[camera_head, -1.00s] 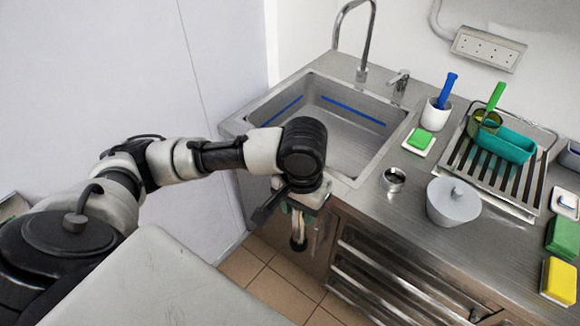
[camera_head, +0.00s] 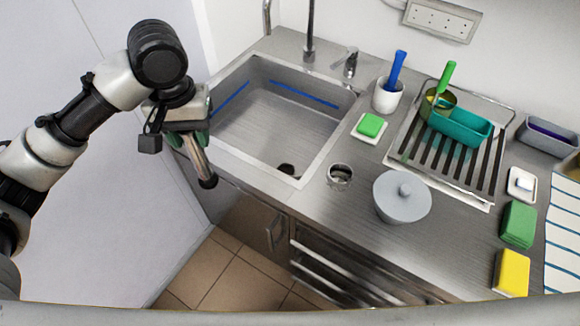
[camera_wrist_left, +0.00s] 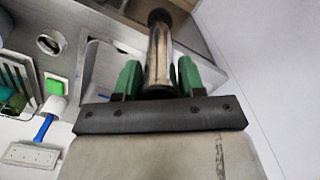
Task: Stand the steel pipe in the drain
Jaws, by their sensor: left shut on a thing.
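The steel pipe (camera_head: 199,163) is a short shiny tube with a dark end, held tilted beside the sink's left front corner. My left gripper (camera_head: 190,135) is shut on it; in the left wrist view the pipe (camera_wrist_left: 159,55) sits between the green fingers of the gripper (camera_wrist_left: 157,82). The drain (camera_head: 287,170) is a dark round hole in the floor of the steel sink (camera_head: 262,130), near its front right corner. The pipe is outside the basin, to the left of the drain. My right gripper is not in view.
A tap (camera_head: 310,40) rises behind the sink. Right of the sink are a steel ring (camera_head: 339,177), a grey lidded pot (camera_head: 402,200), a green sponge (camera_head: 370,125) on a dish, a white cup (camera_head: 388,97) and a drying rack (camera_head: 480,190). The basin looks empty.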

